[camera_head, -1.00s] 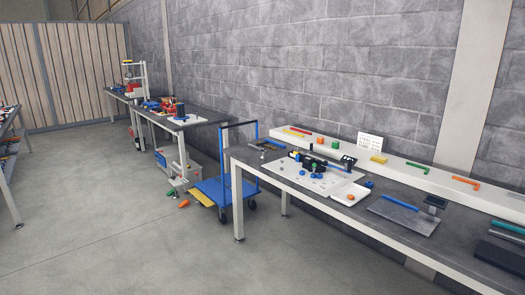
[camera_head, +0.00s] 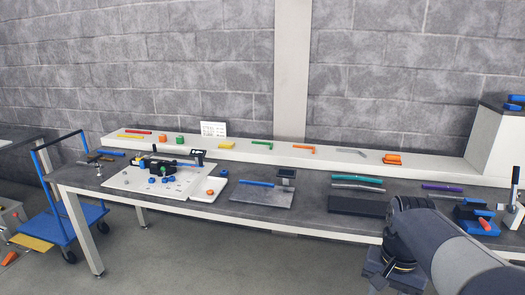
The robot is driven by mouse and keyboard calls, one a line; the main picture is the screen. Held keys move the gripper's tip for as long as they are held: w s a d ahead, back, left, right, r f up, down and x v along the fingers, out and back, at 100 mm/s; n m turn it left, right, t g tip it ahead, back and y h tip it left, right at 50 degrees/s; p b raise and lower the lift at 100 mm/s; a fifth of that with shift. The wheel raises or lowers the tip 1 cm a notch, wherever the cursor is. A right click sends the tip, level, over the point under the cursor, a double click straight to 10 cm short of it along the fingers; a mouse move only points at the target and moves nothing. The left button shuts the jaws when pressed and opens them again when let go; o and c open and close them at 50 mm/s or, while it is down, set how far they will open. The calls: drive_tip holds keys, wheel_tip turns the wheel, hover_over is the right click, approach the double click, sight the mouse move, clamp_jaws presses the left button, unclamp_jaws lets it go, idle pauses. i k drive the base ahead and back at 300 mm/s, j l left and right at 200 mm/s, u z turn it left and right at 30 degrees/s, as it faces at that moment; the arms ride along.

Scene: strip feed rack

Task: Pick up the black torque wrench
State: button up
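I cannot single out a black torque wrench for certain. A dark bar (camera_head: 447,197) lies behind the blue tool at the right of the bench, below a purple-handled tool (camera_head: 441,187). A teal-handled tool (camera_head: 357,179) and a silver-grey tool (camera_head: 357,187) lie left of it, behind a black tray (camera_head: 357,206). A blue-handled tool (camera_head: 256,184) lies on a grey plate (camera_head: 262,197). My arm shows large at the lower right, in front of the bench. No gripper fingers can be made out.
The long dark bench (camera_head: 313,188) has a white raised shelf (camera_head: 285,157) along its back, holding coloured parts. A white board (camera_head: 125,180) carries a black assembly, with a white tray (camera_head: 210,190) beside it. A blue cart (camera_head: 70,222) stands left. Floor in front is clear.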

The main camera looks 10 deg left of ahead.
sight(100, 176)
drive_tip(key=i+j, duration=0.25)
drive_tip(key=j, duration=0.45)
drive_tip(key=i+j+u, duration=0.15)
drive_tip(key=j, duration=0.6)
drive_tip(key=i+j, duration=0.4)
drive_tip(key=j, duration=0.3)
drive_tip(key=i+j+u, duration=0.15)
drive_tip(key=i+j, duration=0.15)
drive_tip(key=j, duration=0.4)
drive_tip(key=i+j, duration=0.3)
drive_tip(key=j, duration=0.35)
drive_tip(key=i+j+u, duration=0.15)
drive_tip(key=i+j, duration=0.2)
drive_tip(key=j, duration=0.3)
drive_tip(key=i+j, duration=0.35)
drive_tip(key=j, duration=0.25)
drive_tip(key=i+j+u, duration=0.15)
drive_tip(key=i+j, duration=0.2)
drive_tip(key=j, duration=0.3)
